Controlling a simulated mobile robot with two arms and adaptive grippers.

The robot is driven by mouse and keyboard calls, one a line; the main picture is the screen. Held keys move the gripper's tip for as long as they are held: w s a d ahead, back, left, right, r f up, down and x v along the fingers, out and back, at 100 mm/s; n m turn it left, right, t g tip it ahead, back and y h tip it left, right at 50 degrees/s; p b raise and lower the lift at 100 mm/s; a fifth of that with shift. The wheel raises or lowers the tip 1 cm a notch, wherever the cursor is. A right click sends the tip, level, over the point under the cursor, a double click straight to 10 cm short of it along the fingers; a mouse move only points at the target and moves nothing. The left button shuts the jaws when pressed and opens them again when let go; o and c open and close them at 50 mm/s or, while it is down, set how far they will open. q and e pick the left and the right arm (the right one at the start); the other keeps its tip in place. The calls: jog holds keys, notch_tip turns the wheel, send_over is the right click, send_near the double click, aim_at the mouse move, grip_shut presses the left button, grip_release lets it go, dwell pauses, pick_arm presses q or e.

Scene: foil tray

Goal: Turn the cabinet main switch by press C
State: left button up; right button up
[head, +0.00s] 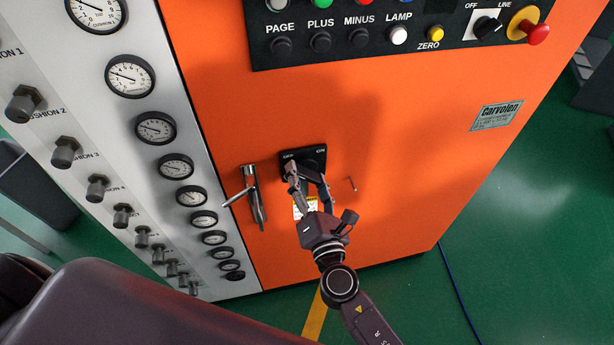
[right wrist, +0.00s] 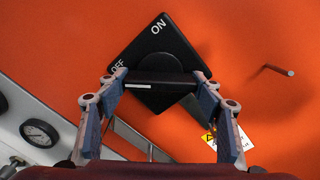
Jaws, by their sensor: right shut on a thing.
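The cabinet main switch is a black square plate (head: 289,158) marked OFF at its left and ON at its right, on the orange cabinet front. In the right wrist view the plate (right wrist: 160,48) appears turned like a diamond. Its black bar-shaped knob (right wrist: 172,86) lies level across the view, with a white line at its left end, on the OFF side. My right gripper (head: 306,176) reaches up to the switch from below. In the right wrist view its fingertips (right wrist: 160,80) are shut on the knob's two ends. My left gripper is out of view.
A metal lever handle (head: 254,198) stands left of the switch, and a thin pin (head: 352,184) sticks out at its right. A yellow label (head: 306,207) is below. Above is a button panel (head: 350,40); gauges and knobs line the grey strip (head: 215,285).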

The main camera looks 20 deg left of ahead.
dwell(0.3)
jog(key=o, duration=1.2)
jog(key=shift+c, duration=0.2)
jog(key=v, duration=1.2)
jog(key=shift+f, duration=0.1)
